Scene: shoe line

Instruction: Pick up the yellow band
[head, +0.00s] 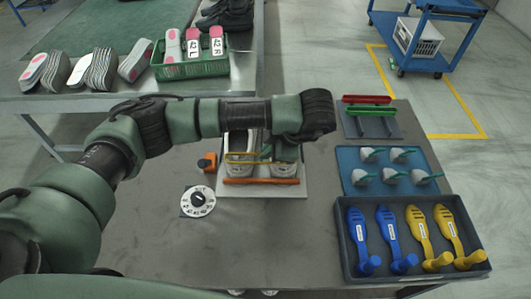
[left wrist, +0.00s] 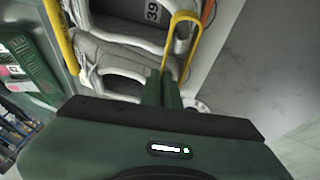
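The yellow band (head: 243,162) is a thin yellow frame across a pair of grey shoes (head: 284,153) on a light board (head: 262,190). In the left wrist view its yellow loop (left wrist: 184,16) stands at the fingertips. My left gripper (left wrist: 163,82) has its two dark green fingers close together, with one strand of the loop running down between them. It looks shut on the band, over the shoes. An orange bar (head: 260,181) lies along the shoes' near side. My right gripper is not in view.
A blue mat (head: 354,183) with several green-grey parts and a rack with red and green bars (head: 367,99) lie behind. A dial (head: 198,201) and orange block (head: 207,162) are left of the shoes.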

